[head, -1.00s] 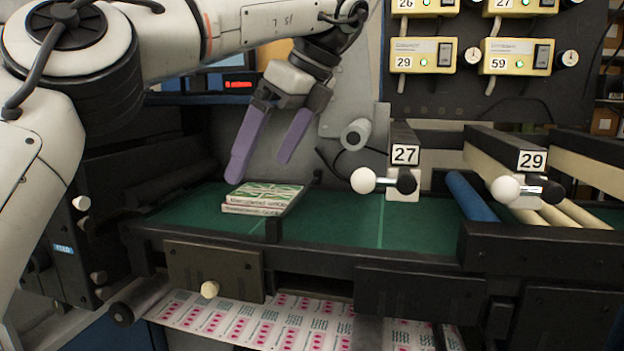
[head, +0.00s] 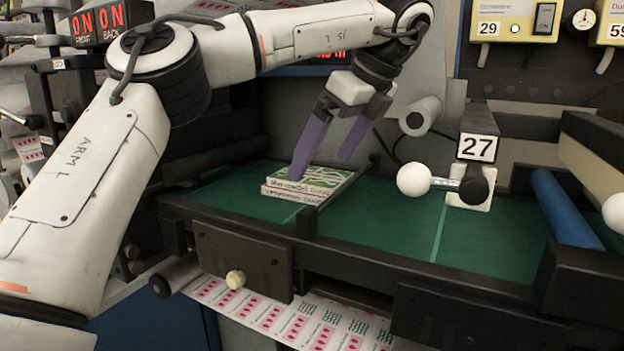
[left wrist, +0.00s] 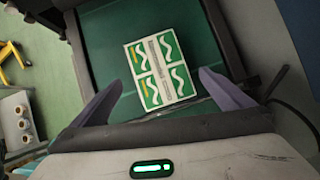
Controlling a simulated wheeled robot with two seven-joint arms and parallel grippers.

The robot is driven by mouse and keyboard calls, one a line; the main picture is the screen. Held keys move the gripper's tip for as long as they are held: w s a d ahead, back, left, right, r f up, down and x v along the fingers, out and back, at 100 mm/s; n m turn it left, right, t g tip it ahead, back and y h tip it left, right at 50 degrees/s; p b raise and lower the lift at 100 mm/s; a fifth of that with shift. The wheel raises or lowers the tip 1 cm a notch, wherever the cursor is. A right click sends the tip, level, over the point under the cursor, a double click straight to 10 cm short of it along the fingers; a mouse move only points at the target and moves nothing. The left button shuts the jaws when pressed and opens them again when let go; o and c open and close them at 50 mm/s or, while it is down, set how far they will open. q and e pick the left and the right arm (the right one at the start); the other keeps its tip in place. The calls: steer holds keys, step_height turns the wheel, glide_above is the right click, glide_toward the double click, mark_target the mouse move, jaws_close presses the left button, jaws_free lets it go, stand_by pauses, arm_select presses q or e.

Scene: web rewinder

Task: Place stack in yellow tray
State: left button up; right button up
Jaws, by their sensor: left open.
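The stack (head: 308,185) is a flat pile of green and white printed sheets or cartons on the green machine bed, against a dark divider bar. In the left wrist view the stack (left wrist: 160,70) lies between and beyond the fingertips, slightly tilted. My left gripper (head: 325,165) has purple fingers spread wide and is empty. In the head view one finger overlaps the stack's top and the other is behind it; I cannot tell whether they touch it. The left gripper also shows in the left wrist view (left wrist: 163,84). No yellow tray is visible. My right gripper is not in view.
A block marked 27 (head: 478,148) with a white ball knob (head: 414,180) stands right of the stack. A blue roller (head: 566,210) lies further right. The green bed (head: 400,225) between is clear. A printed web (head: 300,320) runs below the front edge.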

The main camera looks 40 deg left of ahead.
mark_target(313, 175)
arm_select(q)
steer(key=shift+x, duration=1.55)
steer(key=shift+a+r, duration=0.1)
steer(key=shift+a, duration=0.1)
steer(key=c, duration=1.2)
steer(key=shift+r, duration=0.1)
